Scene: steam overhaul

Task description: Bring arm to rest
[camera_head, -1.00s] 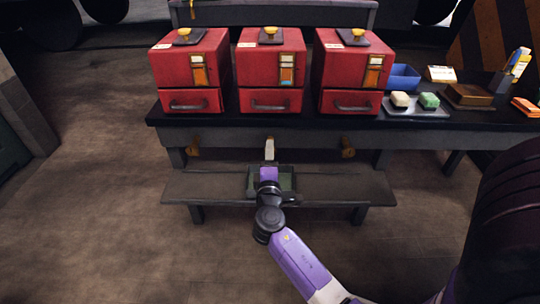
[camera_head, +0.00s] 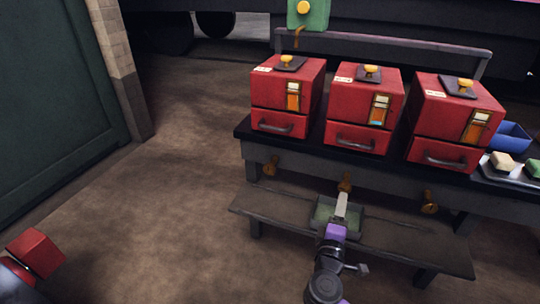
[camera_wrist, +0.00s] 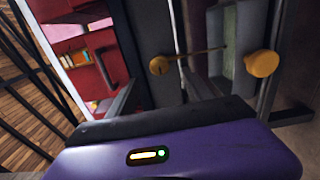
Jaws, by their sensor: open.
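My gripper (camera_head: 341,204) is in front of the workbench, above the low bench and close to the middle brass knob (camera_head: 345,182) under the table edge. In the wrist view, my gripper's jaws (camera_wrist: 205,105) are spread with nothing seen between them. Three red boxes (camera_head: 285,95) with yellow top knobs and drawer handles stand in a row on the dark workbench (camera_head: 392,160).
The low bench (camera_head: 265,205) stands before the workbench. Brass knobs also stick out at left (camera_head: 271,166) and right (camera_head: 430,201). A blue bin (camera_head: 511,136) and a tray with blocks sit at right. A green wall (camera_head: 55,100) stands left, with clear floor between.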

